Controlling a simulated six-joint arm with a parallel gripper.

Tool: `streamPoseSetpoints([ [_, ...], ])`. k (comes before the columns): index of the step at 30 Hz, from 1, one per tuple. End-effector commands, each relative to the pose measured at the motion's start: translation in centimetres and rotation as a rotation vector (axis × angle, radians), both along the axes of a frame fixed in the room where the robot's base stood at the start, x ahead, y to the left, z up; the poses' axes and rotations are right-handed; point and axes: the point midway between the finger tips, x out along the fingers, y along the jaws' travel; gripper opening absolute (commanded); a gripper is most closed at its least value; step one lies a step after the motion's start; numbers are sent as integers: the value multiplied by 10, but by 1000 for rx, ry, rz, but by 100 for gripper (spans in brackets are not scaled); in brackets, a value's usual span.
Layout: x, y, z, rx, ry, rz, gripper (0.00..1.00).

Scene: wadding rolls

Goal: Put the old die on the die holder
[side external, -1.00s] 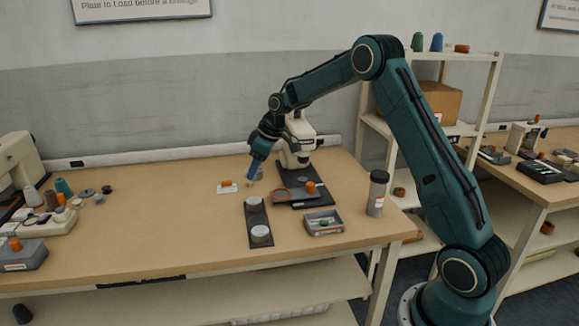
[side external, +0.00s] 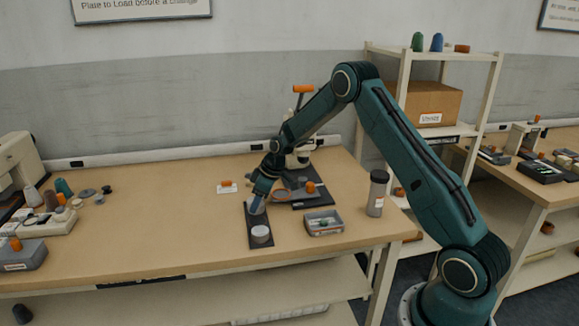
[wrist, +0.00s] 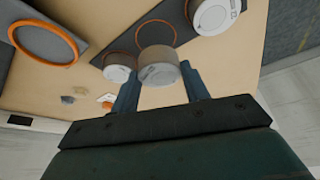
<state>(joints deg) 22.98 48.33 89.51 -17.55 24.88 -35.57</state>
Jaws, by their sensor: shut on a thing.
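My gripper (wrist: 161,88) is shut on a short grey cylinder, the old die (wrist: 157,68), in the wrist view. In the side external view my gripper (side external: 257,206) is low over the far part of the dark strip-like die holder (side external: 262,243), and the die is hard to make out there. In the wrist view the holder (wrist: 181,28) carries one white-topped disc (wrist: 213,16) and an orange ring outline (wrist: 155,34) around a bare spot. Another pale disc (wrist: 119,66) shows beside the held die. I cannot tell whether the die touches the holder.
A cream press with an orange handle (side external: 303,89) stands behind on a dark base (side external: 312,202). A grey tray (side external: 324,223) and a dark-lidded jar (side external: 377,193) are to the right. A small white block with an orange top (side external: 227,187) lies to the left.

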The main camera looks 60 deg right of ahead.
Motion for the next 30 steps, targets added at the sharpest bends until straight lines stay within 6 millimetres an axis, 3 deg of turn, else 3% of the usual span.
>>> streamPoseSetpoints([
  [10,0,0,-36,1,0,0,13],
  [26,0,0,-43,0,0,0,13],
  [27,0,0,-43,0,1,0,51],
  [30,0,0,-43,0,1,0,67],
])
